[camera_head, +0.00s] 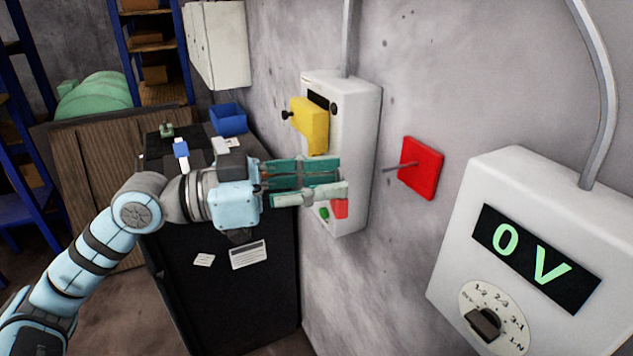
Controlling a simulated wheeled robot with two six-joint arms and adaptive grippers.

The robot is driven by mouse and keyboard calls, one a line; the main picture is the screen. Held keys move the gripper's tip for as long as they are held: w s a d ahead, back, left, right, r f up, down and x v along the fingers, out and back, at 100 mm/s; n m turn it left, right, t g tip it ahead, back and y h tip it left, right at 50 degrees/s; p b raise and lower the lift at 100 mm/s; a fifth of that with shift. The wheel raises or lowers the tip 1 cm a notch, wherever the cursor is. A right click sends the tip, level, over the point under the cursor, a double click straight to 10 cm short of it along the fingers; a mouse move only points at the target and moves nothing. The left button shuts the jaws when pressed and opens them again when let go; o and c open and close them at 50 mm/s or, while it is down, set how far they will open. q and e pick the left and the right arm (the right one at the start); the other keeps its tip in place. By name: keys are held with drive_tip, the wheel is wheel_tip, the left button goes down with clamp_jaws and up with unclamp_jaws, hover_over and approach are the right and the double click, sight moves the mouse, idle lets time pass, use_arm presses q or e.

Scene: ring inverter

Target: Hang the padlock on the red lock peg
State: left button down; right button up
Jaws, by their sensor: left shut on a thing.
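The red lock peg is a red square plate (424,168) on the grey wall, with a thin grey pin (397,167) sticking out to the left. My left gripper (336,180) reaches rightward in front of the white wall box, its long green and pale fingers apart from the peg in the picture. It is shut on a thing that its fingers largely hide. I cannot make out a padlock clearly. A red patch (340,208) shows just below the fingertips; whether it is held or part of the box is unclear. My right gripper is not in view.
The white box (360,130) carries a yellow block (309,126) and a green button (324,214). A meter box (545,230) reading 0 V is at right. A dark cabinet (235,300) stands behind my arm, with a blue bin (229,121). Bare wall surrounds the peg.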

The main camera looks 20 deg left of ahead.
use_arm(q)
drive_tip(key=w+d+f+p, duration=0.2)
drive_tip(key=w+d+p, duration=0.2)
drive_tip(key=w, duration=0.4)
drive_tip(key=shift+d, duration=0.6)
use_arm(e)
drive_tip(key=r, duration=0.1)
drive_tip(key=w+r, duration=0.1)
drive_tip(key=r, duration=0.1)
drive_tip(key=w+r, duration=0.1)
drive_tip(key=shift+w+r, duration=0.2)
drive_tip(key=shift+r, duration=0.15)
use_arm(q)
drive_tip(key=shift+w, duration=0.2)
drive_tip(key=c, duration=1.2)
unclamp_jaws()
